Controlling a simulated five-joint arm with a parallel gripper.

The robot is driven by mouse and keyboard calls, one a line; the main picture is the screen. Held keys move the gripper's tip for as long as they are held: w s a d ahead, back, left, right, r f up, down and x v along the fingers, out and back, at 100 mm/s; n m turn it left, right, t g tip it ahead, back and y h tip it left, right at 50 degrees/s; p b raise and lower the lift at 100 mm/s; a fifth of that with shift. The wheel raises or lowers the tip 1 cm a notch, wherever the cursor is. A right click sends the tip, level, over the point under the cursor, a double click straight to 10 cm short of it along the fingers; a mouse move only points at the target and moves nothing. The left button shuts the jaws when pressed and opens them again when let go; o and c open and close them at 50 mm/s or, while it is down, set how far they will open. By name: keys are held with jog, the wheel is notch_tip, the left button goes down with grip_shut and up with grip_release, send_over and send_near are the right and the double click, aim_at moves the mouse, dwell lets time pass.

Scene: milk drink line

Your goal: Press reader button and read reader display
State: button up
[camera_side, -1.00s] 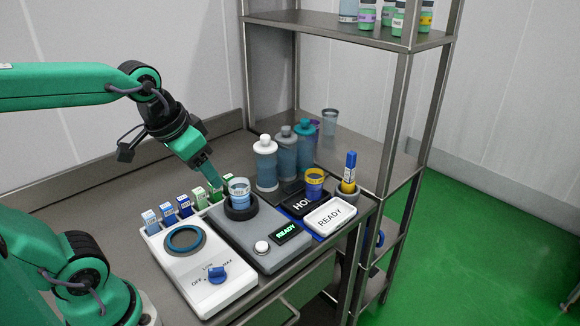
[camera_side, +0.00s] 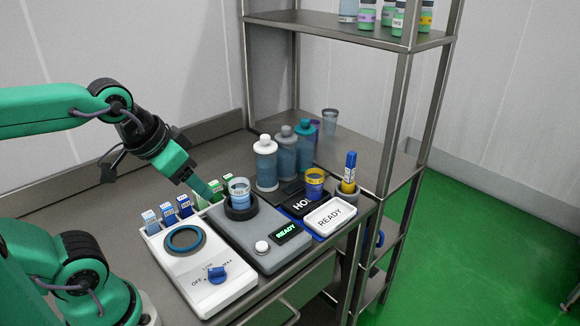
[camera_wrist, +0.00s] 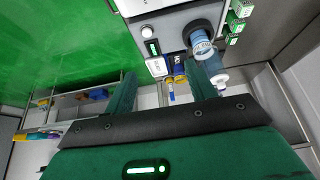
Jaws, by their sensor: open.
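The reader is a grey box (camera_side: 227,226) with a round white button (camera_side: 262,247) and a small display (camera_side: 286,233) that shows READY in green. A cup of blue liquid (camera_side: 239,189) stands in the black ring (camera_side: 241,210) at its back. In the wrist view the button (camera_wrist: 146,31), lit display (camera_wrist: 153,48) and cup (camera_wrist: 201,43) are near the top. My gripper (camera_side: 207,190) is just left of the cup in the side view, away from the button. Its fingers (camera_wrist: 160,92) are spread and empty in the wrist view. I cannot tell whether a finger touches the cup.
A white heater with a blue knob (camera_side: 217,274) stands left of the reader. Small labelled boxes (camera_side: 168,213) stand behind it. Bottles (camera_side: 266,163), a yellow-banded cup (camera_side: 314,185), a white READY sign (camera_side: 330,217) and a marker (camera_side: 349,172) crowd the right.

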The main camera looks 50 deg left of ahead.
grip_shut()
dwell(1.5)
